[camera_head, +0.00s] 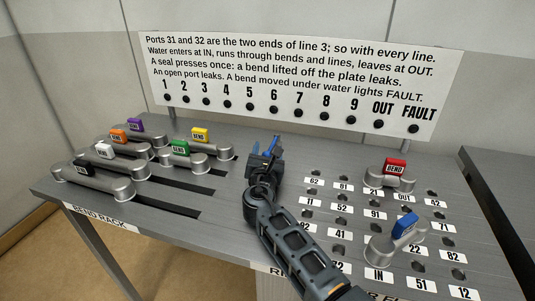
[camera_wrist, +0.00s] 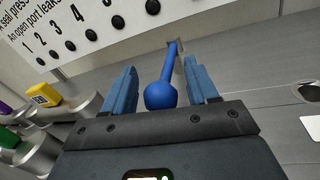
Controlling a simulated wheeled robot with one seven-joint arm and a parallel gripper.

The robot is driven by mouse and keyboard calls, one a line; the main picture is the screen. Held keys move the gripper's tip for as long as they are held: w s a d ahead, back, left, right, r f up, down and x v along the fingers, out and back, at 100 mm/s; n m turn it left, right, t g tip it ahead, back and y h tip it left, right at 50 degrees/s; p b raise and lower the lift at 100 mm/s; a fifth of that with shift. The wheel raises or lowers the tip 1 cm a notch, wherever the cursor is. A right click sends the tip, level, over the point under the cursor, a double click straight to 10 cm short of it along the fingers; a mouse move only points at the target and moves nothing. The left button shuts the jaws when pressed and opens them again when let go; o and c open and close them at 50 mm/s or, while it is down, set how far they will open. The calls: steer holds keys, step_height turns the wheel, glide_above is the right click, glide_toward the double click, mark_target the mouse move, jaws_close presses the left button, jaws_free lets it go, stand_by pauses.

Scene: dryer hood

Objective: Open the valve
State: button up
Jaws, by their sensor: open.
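A blue lever (camera_wrist: 160,94) with a round ball end shows in the wrist view. Its thin stem runs away from me to a small slot or mount near the foot of the sign. I take it as the valve's handle. My gripper (camera_head: 268,147) is over the middle of the bench in the head view. Its blue fingers are open in the wrist view (camera_wrist: 160,82), one on each side of the lever's ball, with a gap visible on both sides. In the head view my gripper mostly hides the lever, and I cannot tell its blue from that of the fingers.
The sign (camera_head: 300,75) with a row of dark lamps stands behind. The bend rack (camera_head: 185,208) at left holds several bends, including a yellow-topped one (camera_head: 200,135). On the numbered port plate at right sit a red bend (camera_head: 395,167) and a blue-topped bend (camera_head: 404,226).

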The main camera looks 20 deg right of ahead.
steer(key=shift+c, duration=0.2)
jaws_close()
